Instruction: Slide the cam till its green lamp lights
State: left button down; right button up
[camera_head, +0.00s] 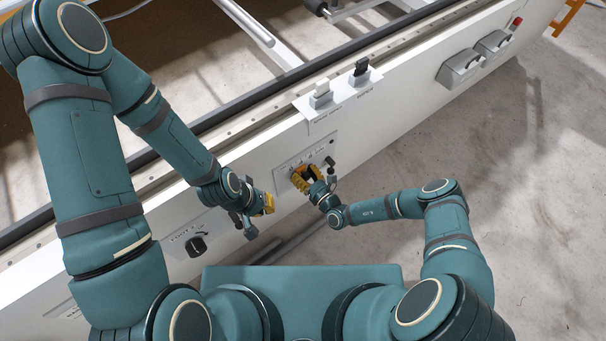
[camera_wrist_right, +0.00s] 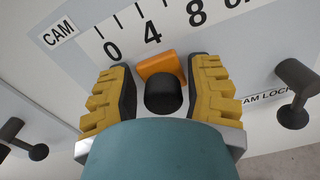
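The cam slider shows in the right wrist view as an orange block (camera_wrist_right: 158,66) with a black knob (camera_wrist_right: 163,95). The orange block sits just below the numeral 4 on the white scale plate (camera_wrist_right: 215,45) labelled CAM. My right gripper (camera_wrist_right: 160,88) has its two yellow-padded fingers on either side of the knob, with narrow gaps showing, so it looks open around it. In the head view my right gripper (camera_head: 306,176) covers the slider at the panel. My left gripper (camera_head: 264,204) hangs apart, left of that panel; its finger opening is unclear. I see no lit green lamp.
A black lever (camera_wrist_right: 297,92) labelled CAM LOCK is close right of my right gripper. A black rotary knob (camera_head: 197,246) is on the panel lower left. A white switch (camera_head: 321,92) and a black switch (camera_head: 361,70) stand on the ledge above. Open floor lies right.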

jog(key=shift+a, duration=0.15)
jog(key=v, duration=1.2)
dwell(0.4)
jog(key=s+a+r+n+g+y, duration=0.15)
jog(key=s+r+n+g, duration=0.25)
jog(key=s+n+g, duration=0.4)
jog(key=s+a+r+n+g+h, duration=0.1)
jog(key=s+a+r+n+g, duration=0.15)
jog(key=s+n+g, duration=0.55)
jog(key=w+d+r+n+t+h, duration=0.1)
jog(key=w+d+r+n+h, duration=0.1)
jog(key=r+n, duration=0.1)
jog(key=w+d+r+n+t+h, duration=0.1)
jog(key=w+d+r+n+h, duration=0.1)
jog(key=n, duration=0.4)
jog(key=w+d+r+n+t+h, duration=0.1)
jog(key=w+d+r+n+h, duration=0.1)
jog(key=r+n, duration=0.3)
jog(key=shift+w+d+r+h, duration=0.25)
jog(key=shift+w+h, duration=0.1)
jog(key=shift+h, duration=0.3)
